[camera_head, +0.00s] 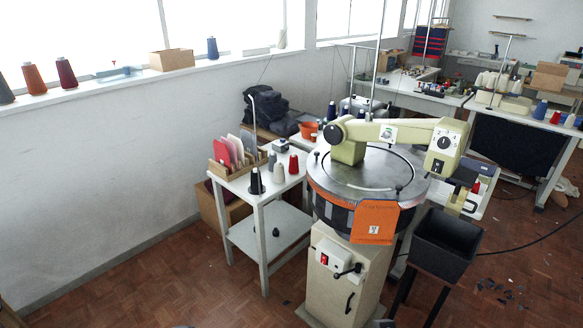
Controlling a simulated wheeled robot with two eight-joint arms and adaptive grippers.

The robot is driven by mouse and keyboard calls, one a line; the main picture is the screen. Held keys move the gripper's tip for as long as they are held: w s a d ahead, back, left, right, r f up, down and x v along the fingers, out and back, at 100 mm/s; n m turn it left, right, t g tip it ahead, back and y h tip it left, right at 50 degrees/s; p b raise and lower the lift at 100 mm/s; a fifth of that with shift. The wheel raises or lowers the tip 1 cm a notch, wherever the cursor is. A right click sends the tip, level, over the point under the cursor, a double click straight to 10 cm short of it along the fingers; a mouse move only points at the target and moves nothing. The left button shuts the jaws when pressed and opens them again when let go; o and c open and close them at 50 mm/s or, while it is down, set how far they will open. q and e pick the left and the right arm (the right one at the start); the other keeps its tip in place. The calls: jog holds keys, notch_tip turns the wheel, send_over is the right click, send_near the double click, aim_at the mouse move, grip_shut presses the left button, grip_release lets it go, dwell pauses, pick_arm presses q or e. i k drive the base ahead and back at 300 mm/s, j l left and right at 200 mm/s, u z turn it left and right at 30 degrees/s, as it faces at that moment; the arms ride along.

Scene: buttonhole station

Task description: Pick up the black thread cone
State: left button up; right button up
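A black thread cone (256,182) stands upright near the front left of the small white side table (262,197). It is beside the lighter cones and apart from them. A dark spindle or thread stand seems to rise close to it, but it is too small to tell. Neither of my grippers shows in the head view.
Grey and red cones (293,164) and a rack of coloured cards (228,153) share the side table. A round-topped machine (368,178) with an orange cloth (374,222) stands right of it, with a black bin (446,240) beyond. Floor at front left is clear.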

aim_at(254, 183)
jog(key=z, duration=0.25)
jog(key=i+j+z, duration=0.3)
jog(key=z, duration=0.15)
jog(key=i+j+z, duration=0.2)
jog(key=j+z, duration=0.25)
jog(key=i+j, duration=0.15)
jog(key=j, duration=0.2)
jog(key=i+j+z, duration=0.1)
jog(key=j, duration=0.3)
jog(key=i+j, duration=0.15)
jog(key=j, duration=0.2)
jog(key=i+j, duration=0.15)
jog(key=j, duration=0.25)
jog(key=i+j+z, duration=0.1)
jog(key=j, duration=0.25)
jog(key=i+j, duration=0.15)
jog(key=j, duration=0.25)
jog(key=i+j+z, duration=0.1)
jog(key=j, duration=0.3)
